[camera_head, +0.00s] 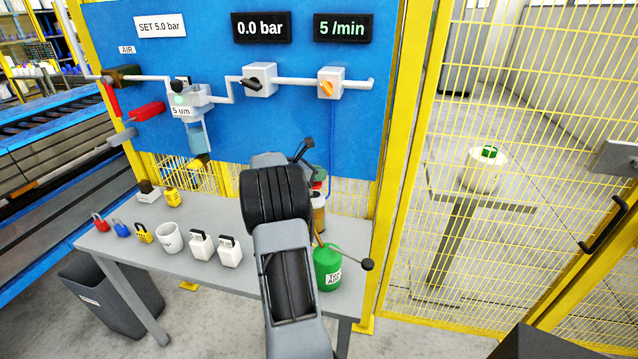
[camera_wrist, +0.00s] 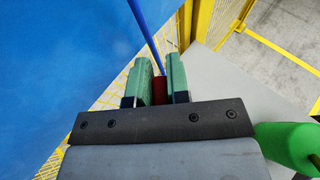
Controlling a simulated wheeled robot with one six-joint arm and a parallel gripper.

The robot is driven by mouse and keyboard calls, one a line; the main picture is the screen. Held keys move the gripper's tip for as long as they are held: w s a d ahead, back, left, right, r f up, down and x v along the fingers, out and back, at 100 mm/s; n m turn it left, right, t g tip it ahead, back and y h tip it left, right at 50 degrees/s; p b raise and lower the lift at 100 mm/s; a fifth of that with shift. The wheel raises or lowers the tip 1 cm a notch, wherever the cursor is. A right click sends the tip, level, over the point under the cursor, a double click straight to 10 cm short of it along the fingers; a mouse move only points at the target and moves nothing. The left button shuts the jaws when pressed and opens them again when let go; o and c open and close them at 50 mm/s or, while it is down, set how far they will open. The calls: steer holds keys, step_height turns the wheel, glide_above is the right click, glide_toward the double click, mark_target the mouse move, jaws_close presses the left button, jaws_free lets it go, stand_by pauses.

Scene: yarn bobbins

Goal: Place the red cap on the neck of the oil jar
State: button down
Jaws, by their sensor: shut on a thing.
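My gripper (camera_wrist: 160,82) has green finger pads shut on the red cap (camera_wrist: 159,92), which shows between them in the wrist view. In the head view my arm hides most of the gripper; a bit of a green pad (camera_head: 319,174) and some red show beside the arm. Just below is a brownish jar with a pale top (camera_head: 319,217), probably the oil jar, partly hidden by my arm. I cannot tell whether the cap touches its neck. The jar is not visible in the wrist view.
A green oil can (camera_head: 327,268) with a thin spout stands near the table's front right; it also shows in the wrist view (camera_wrist: 288,148). The blue panel (camera_head: 225,130) rises behind.

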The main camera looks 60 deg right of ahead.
mark_target(319, 183)
steer(key=shift+d+f, duration=0.15)
steer(key=shift+f, duration=0.8)
steer(key=shift+d+f, duration=0.15)
steer(key=shift+f, duration=0.8)
steer(key=shift+f, duration=0.1)
steer(key=c, duration=1.1)
jaws_free()
